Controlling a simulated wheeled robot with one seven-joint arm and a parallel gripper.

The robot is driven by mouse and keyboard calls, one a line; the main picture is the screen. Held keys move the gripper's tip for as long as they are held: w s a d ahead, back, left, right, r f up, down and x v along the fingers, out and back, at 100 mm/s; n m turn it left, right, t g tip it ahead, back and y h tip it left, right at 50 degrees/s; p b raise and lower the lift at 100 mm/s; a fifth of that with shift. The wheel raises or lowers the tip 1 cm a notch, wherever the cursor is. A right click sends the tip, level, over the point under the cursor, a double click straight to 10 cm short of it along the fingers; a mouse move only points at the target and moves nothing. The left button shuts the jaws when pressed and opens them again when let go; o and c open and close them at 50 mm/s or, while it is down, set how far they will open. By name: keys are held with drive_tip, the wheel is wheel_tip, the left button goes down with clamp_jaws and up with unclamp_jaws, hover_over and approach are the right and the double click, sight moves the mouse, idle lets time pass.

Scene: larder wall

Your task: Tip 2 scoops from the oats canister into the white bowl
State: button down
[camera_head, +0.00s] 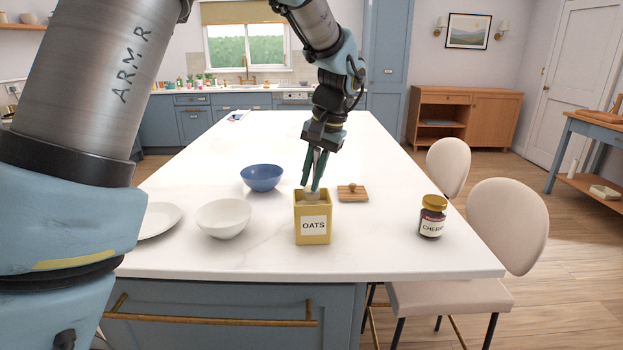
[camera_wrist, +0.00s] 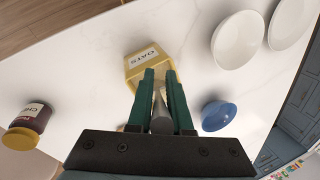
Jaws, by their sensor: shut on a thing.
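The yellow oats canister (camera_head: 313,228) stands open and upright near the front of the white island, its OATS label facing me. It also shows in the wrist view (camera_wrist: 143,65). My gripper (camera_head: 314,188) points down over the canister's mouth. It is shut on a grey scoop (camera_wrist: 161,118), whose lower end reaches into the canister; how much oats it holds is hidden. The white bowl (camera_head: 223,218) sits to the left of the canister and looks empty. It also shows in the wrist view (camera_wrist: 238,40).
A blue bowl (camera_head: 262,177) stands behind the white bowl. A white plate (camera_head: 160,219) lies at the left. A wooden lid with a knob (camera_head: 352,193) lies right of the canister. A cherry jar (camera_head: 432,218) stands farther right. The island's back half is mostly clear.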

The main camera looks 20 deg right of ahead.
wheel_tip(320, 180, up, 5)
drive_tip(key=p, duration=0.3)
idle(0.4)
drive_tip(key=shift+f, duration=0.1)
idle(0.8)
